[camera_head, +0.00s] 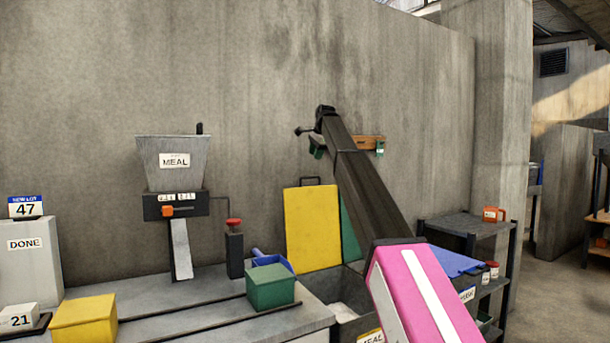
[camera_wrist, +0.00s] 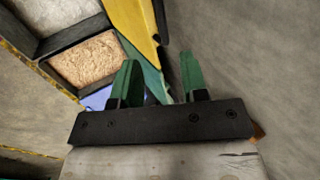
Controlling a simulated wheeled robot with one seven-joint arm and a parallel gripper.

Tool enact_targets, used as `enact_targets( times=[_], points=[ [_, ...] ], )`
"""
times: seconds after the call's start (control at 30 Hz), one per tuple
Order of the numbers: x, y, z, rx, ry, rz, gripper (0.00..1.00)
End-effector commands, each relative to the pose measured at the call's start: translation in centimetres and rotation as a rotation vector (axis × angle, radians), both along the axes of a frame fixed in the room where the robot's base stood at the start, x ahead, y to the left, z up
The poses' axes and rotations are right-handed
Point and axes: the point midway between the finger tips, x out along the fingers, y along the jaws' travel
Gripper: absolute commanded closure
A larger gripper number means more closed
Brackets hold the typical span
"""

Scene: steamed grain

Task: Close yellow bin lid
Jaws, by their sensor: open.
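The yellow bin lid (camera_head: 313,228) stands upright and open behind a dark bin (camera_head: 318,284), with a dark handle on its top edge. In the wrist view, the yellow lid (camera_wrist: 134,22) shows edge-on at the top. My gripper (camera_head: 349,150) is up near the wall, above and to the right of the yellow lid, partly hidden by my arm. Its green fingers are spread apart with nothing held, as the wrist view also shows (camera_wrist: 160,62). I cannot tell the exact gap between gripper and lid.
A green panel (camera_head: 350,232) stands upright beside the yellow lid. An open compartment of tan grain (camera_wrist: 85,60) shows in the wrist view. The counter holds a green box (camera_head: 271,287), a yellow box (camera_head: 84,320) and the meal hopper (camera_head: 173,165). A shelf (camera_head: 470,223) stands right.

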Motion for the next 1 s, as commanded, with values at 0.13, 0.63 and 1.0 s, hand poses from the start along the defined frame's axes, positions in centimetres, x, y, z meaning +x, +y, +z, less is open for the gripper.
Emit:
enact_targets(
  times=[0.13,0.63,1.0],
  points=[
    [0.2,0.1,-0.4,0.0,0.0,0.0,0.6],
    [2.8,1.8,-6.9,0.0,0.002,0.0,0.6],
    [4.0,2.6,-9.8,0.0,0.0,0.0,0.6]
  ],
)
